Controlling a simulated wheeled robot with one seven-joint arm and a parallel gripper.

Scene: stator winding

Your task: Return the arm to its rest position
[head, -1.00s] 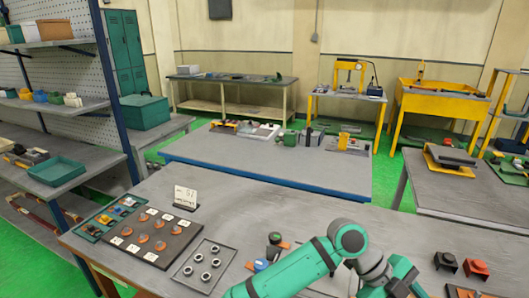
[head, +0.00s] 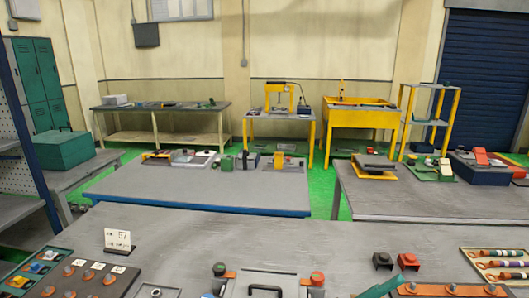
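Only a small teal piece (head: 382,288), probably part of my arm, shows at the bottom edge of the head view. My gripper is out of the picture, so its opening and anything in it are hidden. The near grey workbench (head: 300,237) fills the lower part of the view.
The bench's middle is clear.

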